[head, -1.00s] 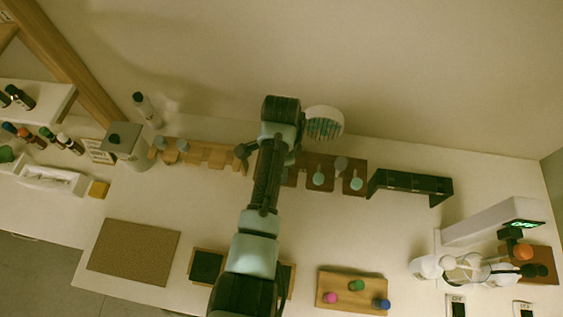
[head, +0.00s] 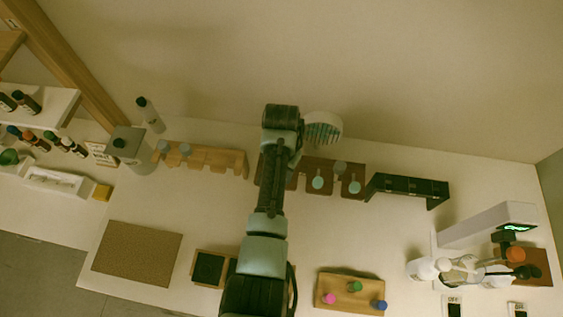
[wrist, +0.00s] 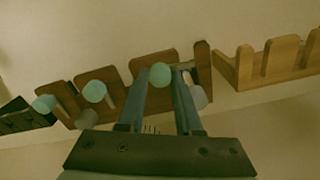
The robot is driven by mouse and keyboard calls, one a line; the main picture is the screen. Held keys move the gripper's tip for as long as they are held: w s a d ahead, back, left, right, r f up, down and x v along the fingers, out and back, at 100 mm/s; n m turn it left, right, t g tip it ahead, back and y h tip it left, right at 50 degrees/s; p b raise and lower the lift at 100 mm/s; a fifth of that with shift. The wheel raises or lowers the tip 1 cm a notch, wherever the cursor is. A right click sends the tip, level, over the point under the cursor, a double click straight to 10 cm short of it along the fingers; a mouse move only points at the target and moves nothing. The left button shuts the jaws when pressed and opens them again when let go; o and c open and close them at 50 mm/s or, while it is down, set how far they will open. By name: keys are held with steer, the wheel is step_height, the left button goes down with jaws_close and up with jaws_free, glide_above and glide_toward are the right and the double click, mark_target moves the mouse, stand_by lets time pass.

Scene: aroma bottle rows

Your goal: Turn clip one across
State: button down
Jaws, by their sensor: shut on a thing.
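The clips have round pale teal ends and sit along a dark brown wooden rack (head: 325,166), also in the wrist view (wrist: 111,73). In the wrist view my gripper (wrist: 165,80) is shut on one clip (wrist: 160,75), the one nearest the rack's right end there. Its teal end shows between the fingertips, in front of the rack. Two other teal-ended clips stand to its left, a middle one (wrist: 95,91) and an end one (wrist: 44,103). The head view shows these two clips (head: 318,182) (head: 354,187), but my arm hides my fingers and the held clip.
A light wooden rack (head: 205,160) stands left of the dark rack and a black rack (head: 408,188) stands right, in the head view. A round white bristled piece (head: 322,129) is by my arm. A wooden board with coloured knobs (head: 350,287) lies in front. The table between is clear.

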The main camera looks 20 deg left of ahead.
steer(key=shift+n, duration=0.6)
steer(key=c, duration=0.6)
jaws_free()
step_height(320, 180, up, 13)
steer(key=shift+r, duration=0.1)
stand_by(0.6)
